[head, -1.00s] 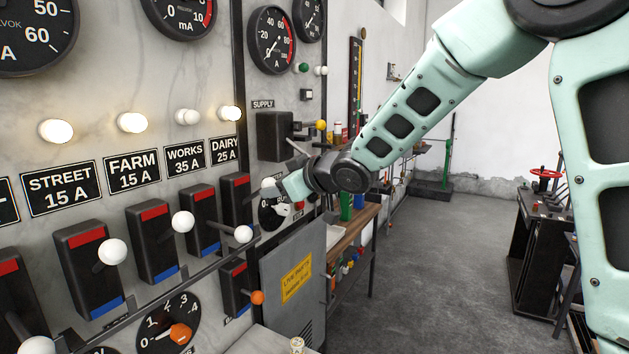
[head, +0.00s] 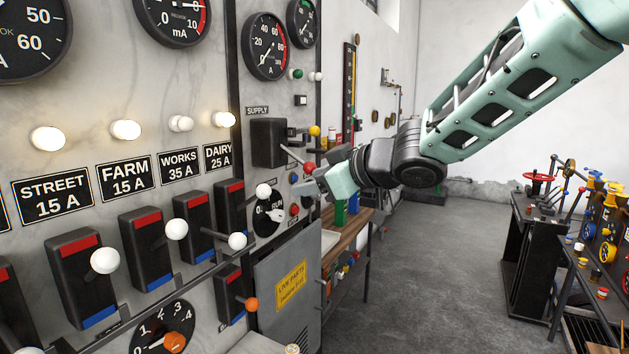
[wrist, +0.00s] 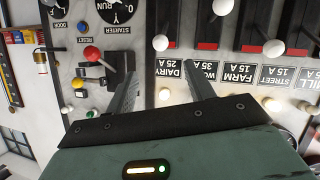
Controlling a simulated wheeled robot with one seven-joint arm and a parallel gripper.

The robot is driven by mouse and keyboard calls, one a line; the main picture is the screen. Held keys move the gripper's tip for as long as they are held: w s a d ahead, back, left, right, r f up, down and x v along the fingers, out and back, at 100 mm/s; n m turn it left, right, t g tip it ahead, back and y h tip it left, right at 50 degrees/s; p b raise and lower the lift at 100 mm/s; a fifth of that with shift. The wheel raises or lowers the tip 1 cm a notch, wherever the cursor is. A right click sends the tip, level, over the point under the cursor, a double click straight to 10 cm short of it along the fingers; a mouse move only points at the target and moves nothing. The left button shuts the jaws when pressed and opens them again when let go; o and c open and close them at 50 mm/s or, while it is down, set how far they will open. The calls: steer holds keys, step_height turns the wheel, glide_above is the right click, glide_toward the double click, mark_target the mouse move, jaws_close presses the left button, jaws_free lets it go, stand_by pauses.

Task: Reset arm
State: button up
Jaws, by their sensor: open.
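My gripper (head: 318,186) is in front of the right part of the marble switch panel (head: 215,60), below the black supply switch (head: 268,143) and its red-knobbed lever (head: 308,168). In the wrist view the two fingers of my gripper (wrist: 160,86) are apart, with nothing seen between them. The red knob (wrist: 92,53) shows just left of the left finger there. A blue button (wrist: 82,27) by the RESET label is beyond it. My arm reaches in from the upper right of the head view. Whether a finger touches the panel cannot be told.
Feeder switches with white knobs (head: 105,260) stick out along the panel's left. Lit lamps (head: 126,130) sit above. A grey cabinet with a yellow sign (head: 291,286) and a workbench (head: 350,232) stand below my gripper. A dark rack (head: 535,250) is at right; the floor (head: 420,270) between is clear.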

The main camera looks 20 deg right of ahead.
steer(key=s+a+f+g+h+b, duration=0.1)
steer(key=s+a+f+g+b, duration=0.15)
steer(key=f, duration=0.35)
steer(key=s+a+f+m+g+h+b, duration=0.1)
steer(key=s+a+f+b, duration=0.1)
steer(key=s+a+f, duration=0.3)
steer(key=s+a+f+g+h+b, duration=0.1)
steer(key=s+f+g+b, duration=0.15)
steer(key=f, duration=0.35)
steer(key=s+a+f+g, duration=0.1)
steer(key=s+f+g, duration=0.1)
steer(key=s, duration=0.4)
steer(key=s+a+f+g+h+b, duration=0.1)
steer(key=s+f+g, duration=0.1)
steer(key=s+f, duration=0.3)
steer(key=s+a+f+n+g+h+b, duration=0.1)
steer(key=s+f+g, duration=0.1)
steer(key=s, duration=0.7)
steer(key=shift+a+f+g, duration=0.2)
steer(key=shift+f+g, duration=0.1)
steer(key=shift+f, duration=0.6)
steer(key=shift+w, duration=0.1)
